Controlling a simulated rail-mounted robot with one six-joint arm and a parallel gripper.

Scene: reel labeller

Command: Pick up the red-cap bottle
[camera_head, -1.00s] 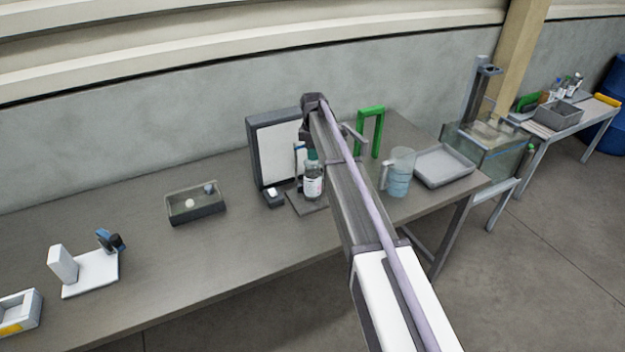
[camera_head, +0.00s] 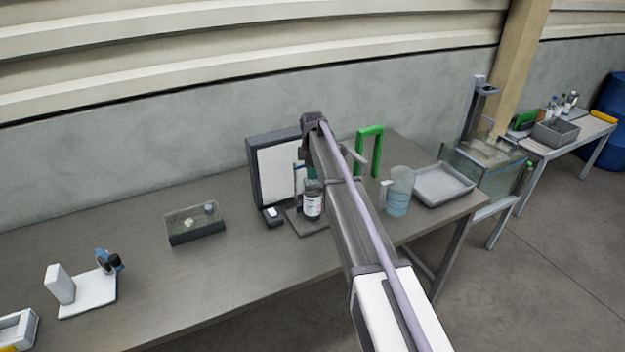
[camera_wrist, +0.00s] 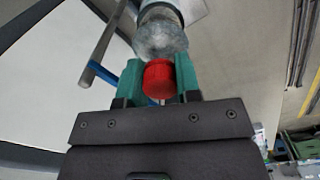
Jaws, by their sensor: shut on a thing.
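My gripper (camera_wrist: 158,82) is shut on the bottle at the cap end. In the head view my gripper (camera_head: 312,174) is at the bottle's top, and my arm partly covers it. The cap is hidden there.
A dark-framed white panel (camera_head: 273,175) stands close behind and left of the bottle. A green frame (camera_head: 376,148), a blue-tinted jug (camera_head: 399,192) and a grey tray (camera_head: 443,184) are to the right. A dark-sided box (camera_head: 196,234) lies left, with open tabletop (camera_head: 150,240) around it.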

